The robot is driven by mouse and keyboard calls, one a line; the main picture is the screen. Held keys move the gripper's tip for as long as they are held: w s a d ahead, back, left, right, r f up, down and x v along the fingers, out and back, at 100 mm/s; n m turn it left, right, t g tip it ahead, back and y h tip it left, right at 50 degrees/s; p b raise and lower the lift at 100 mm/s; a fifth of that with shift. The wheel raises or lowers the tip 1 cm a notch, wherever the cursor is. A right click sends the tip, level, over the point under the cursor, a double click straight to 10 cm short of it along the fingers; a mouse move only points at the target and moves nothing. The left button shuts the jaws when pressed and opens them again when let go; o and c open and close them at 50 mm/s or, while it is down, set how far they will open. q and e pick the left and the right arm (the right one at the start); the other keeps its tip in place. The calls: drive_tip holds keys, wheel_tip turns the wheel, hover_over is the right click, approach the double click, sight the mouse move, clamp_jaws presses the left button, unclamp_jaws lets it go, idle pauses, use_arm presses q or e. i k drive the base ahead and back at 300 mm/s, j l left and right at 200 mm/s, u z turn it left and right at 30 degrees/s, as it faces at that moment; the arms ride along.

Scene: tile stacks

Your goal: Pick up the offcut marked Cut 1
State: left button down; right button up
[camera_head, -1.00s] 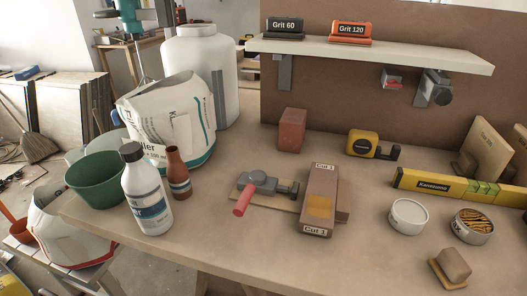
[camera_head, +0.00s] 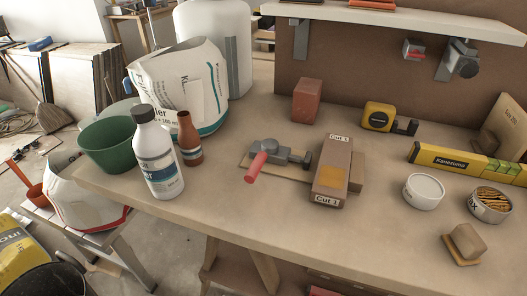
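The offcut marked Cut 1 (camera_head: 333,160) is a brown wooden block with a white Cut 1 label at its far and near ends and an orange-yellow patch on top. It lies on the workbench near the middle, its long side pointing away from me. A paler flat piece shows along its right side. Neither of my grippers is in view.
A toggle clamp with a red handle (camera_head: 257,166) sits just left of the offcut. A reddish block (camera_head: 306,101) and a yellow tape measure (camera_head: 378,116) stand behind. A white bottle (camera_head: 157,160) stands left, a white tin (camera_head: 424,191) right. The bench front (camera_head: 260,220) is clear.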

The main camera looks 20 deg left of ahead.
sight(330, 183)
drive_tip(key=l+u, duration=0.2)
drive_tip(key=u, duration=0.25)
drive_tip(key=k+l+u, duration=0.1)
drive_tip(key=u, duration=0.35)
drive_tip(key=k+l+u, duration=0.1)
drive_tip(key=u, duration=0.35)
drive_tip(key=k+l+u, duration=0.15)
drive_tip(key=u, duration=0.35)
drive_tip(key=k+l, duration=0.1)
drive_tip(key=k, duration=0.15)
